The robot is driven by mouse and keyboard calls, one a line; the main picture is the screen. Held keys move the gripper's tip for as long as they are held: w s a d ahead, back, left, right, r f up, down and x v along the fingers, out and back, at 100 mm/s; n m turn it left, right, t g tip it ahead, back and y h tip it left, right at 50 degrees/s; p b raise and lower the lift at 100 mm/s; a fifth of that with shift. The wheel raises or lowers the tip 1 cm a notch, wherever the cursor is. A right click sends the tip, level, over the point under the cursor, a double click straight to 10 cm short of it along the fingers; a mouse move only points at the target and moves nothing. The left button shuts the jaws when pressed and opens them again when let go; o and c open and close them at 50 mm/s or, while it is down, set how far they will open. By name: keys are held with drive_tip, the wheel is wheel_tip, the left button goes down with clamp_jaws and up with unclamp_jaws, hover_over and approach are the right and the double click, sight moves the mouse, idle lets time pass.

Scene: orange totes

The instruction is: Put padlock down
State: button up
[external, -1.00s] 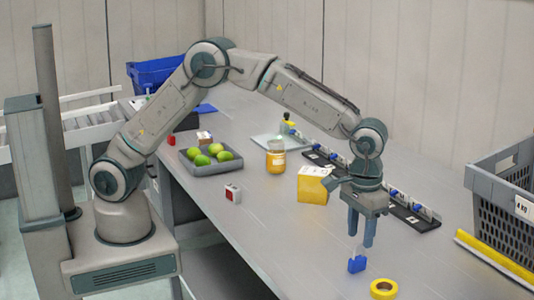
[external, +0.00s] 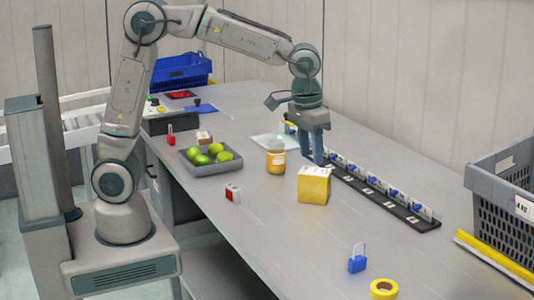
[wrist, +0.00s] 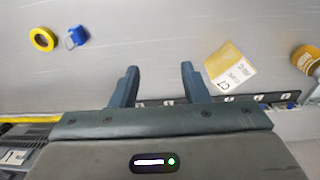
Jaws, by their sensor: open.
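A blue padlock (external: 357,263) with a pale shackle stands on the grey table near its front right part, next to a roll of yellow tape. The padlock also shows at the upper left of the wrist view (wrist: 76,37). My gripper (external: 315,158) is well away from it, farther back over the table, above the far end of the black rack. In the wrist view my gripper's two fingers (wrist: 159,85) are spread apart with nothing between them.
The yellow tape (external: 383,289) lies beside the padlock. A yellow box (external: 314,186) and an amber jar (external: 276,161) stand near my gripper. The black rack (external: 385,201) runs along the back edge. A grey crate (external: 484,190) stands at right.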

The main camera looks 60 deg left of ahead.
drive_tip(key=s+a+f+t, duration=0.1)
drive_tip(key=s+a+f, duration=0.1)
drive_tip(key=s+a, duration=1.6)
drive_tip(key=a, duration=0.3)
drive_tip(key=shift+a+f+t, duration=0.25)
drive_tip(key=shift+a+t, duration=0.1)
drive_tip(key=shift+t, duration=0.05)
